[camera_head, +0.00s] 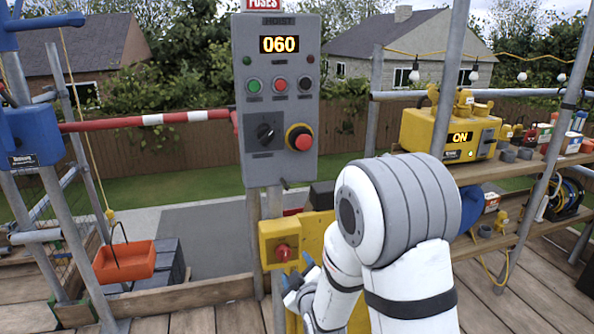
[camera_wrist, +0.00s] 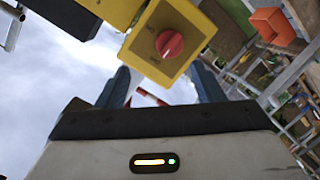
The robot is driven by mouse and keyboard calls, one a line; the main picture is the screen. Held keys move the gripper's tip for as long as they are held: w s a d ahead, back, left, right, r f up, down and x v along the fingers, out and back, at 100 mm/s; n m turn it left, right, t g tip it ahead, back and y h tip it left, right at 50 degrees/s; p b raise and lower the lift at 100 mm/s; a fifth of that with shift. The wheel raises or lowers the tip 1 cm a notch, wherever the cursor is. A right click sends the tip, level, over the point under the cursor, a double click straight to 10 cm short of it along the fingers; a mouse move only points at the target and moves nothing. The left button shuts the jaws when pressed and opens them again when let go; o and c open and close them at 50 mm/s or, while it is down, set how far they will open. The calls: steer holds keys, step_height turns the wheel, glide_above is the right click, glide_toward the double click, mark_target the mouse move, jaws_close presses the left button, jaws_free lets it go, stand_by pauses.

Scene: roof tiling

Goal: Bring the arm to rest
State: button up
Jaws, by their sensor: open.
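My white arm (camera_head: 400,240) reaches down in front of the control panel. My gripper (camera_head: 297,277) is low beside the yellow switch box (camera_head: 268,240), partly hidden by my wrist. In the wrist view, my gripper (camera_wrist: 163,84) has its two dark blue fingers apart, one on each side of the box. The red rotary knob (camera_head: 283,252) on the box's face also shows in the wrist view (camera_wrist: 169,43), beyond the fingertips. Nothing is held. I cannot tell whether a finger touches the box.
The grey hoist panel (camera_head: 276,185) reads 060 and has buttons and a red stop button. An orange tray (camera_head: 124,261) hangs at left. A red-and-white bar (camera_head: 150,120) crosses left of the panel. A yellow unit (camera_head: 450,133) showing ON stands on a shelf at right.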

steer(key=s+d+r+m+g+h+p, duration=0.1)
steer(key=s+d+r+m+g+p, duration=0.2)
steer(key=s+d+r+p, duration=0.45)
steer(key=s+d+r+m+g+h+p, duration=0.2)
steer(key=r+m+g+p, duration=0.15)
steer(key=r, duration=0.65)
steer(key=s+d+r+m+g+p, duration=0.2)
steer(key=s+r, duration=0.4)
steer(key=s, duration=0.3)
steer(key=s+d+r+m+g+h+p, duration=0.1)
steer(key=s+d+r+m+g+p, duration=0.2)
steer(key=s, duration=0.5)
step_height(320, 180, up, 3)
steer(key=g+p, duration=0.1)
steer(key=p, duration=0.2)
steer(key=shift+s+d, duration=0.35)
steer(key=shift+d, duration=0.05)
steer(key=shift+f, duration=0.1)
